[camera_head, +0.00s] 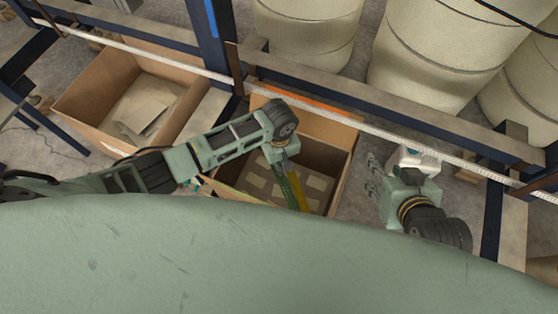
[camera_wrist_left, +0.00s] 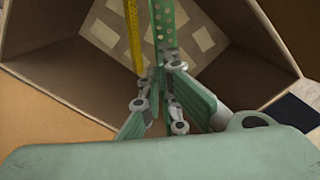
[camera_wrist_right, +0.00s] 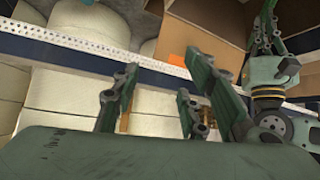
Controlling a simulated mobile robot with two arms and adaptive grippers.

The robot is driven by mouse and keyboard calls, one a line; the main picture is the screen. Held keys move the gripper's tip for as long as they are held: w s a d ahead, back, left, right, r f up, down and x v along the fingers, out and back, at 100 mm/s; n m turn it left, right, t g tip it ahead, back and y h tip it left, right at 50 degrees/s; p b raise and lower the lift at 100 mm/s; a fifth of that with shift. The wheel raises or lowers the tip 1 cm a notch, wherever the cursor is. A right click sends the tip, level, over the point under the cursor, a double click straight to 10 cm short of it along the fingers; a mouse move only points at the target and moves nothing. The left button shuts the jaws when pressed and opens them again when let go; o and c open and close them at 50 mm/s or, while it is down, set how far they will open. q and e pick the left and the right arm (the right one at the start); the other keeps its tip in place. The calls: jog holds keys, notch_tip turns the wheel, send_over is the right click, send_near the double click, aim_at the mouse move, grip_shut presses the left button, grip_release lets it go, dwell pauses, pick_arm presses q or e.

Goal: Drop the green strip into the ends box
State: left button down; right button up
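My left gripper (camera_head: 283,150) is over the middle cardboard box (camera_head: 341,183), whose label I cannot read. In the left wrist view its fingers (camera_wrist_left: 160,78) are shut on the green strip (camera_wrist_left: 168,22), a narrow piece with a row of holes. The green strip (camera_head: 289,188) points down into the box in the head view. A yellow strip with holes (camera_wrist_left: 133,32) is beside it; I cannot tell what supports it. My right gripper (camera_head: 374,176) is right of the box; its fingers (camera_wrist_right: 155,100) are apart and empty.
Tan pieces (camera_head: 258,184) lie on the box floor. Another cardboard box (camera_head: 83,100) with flat sheets stands at the left. A dark blue frame with a pale perforated rail (camera_head: 400,138) runs behind and above the boxes. Large cream rolls (camera_head: 425,60) stand behind it.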

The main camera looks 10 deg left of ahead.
pick_arm(q)
jog(key=shift+f+b, duration=0.35)
jog(key=shift+f, duration=0.15)
pick_arm(e)
jog(key=shift+w+a+r+t+y, duration=0.15)
jog(key=shift+w+a+r+t, duration=0.1)
jog(key=shift+w+r+t, duration=0.35)
jog(key=shift+w+a+r+t+y, duration=0.1)
jog(key=shift+w+a+r+t, duration=0.25)
jog(key=shift+w+r, duration=0.35)
jog(key=shift+w+a+r+t+y, duration=0.15)
jog(key=shift+w+a+r+t, duration=0.05)
jog(key=shift+w+r+t, duration=0.4)
pick_arm(q)
jog(key=c, duration=1.9)
grip_release()
jog(key=shift+o, duration=0.2)
notch_tip(320, 180, up, 12)
